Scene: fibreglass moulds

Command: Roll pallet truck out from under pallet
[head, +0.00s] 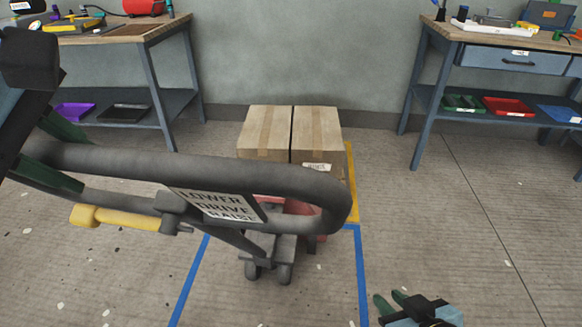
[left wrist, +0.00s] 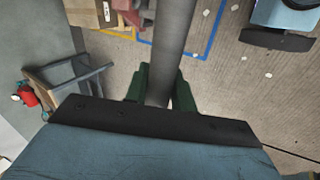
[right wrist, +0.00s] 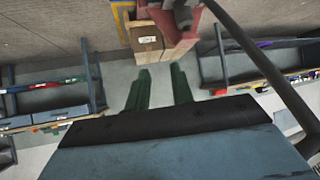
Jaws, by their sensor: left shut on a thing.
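The pallet truck's dark looped handle (head: 250,172) crosses the left half of the head view, with a LOWER / DRIVE / RAISE plate (head: 217,204) and a yellow lever (head: 115,217). Its red body (head: 303,207) and small dark wheels (head: 268,268) stand below, against the load. Two cardboard boxes (head: 266,130) sit side by side behind it; the pallet and forks are mostly hidden. My left gripper (head: 62,158) is shut on the handle bar, also seen in the left wrist view (left wrist: 160,90). My right gripper (head: 392,300) is open and empty, low at the right.
Blue floor tape (head: 362,275) runs toward me on both sides of the truck. Yellow tape (head: 352,190) lies by the boxes. Workbenches stand at the left (head: 155,70) and right (head: 420,95) by the wall. The floor to the right is clear.

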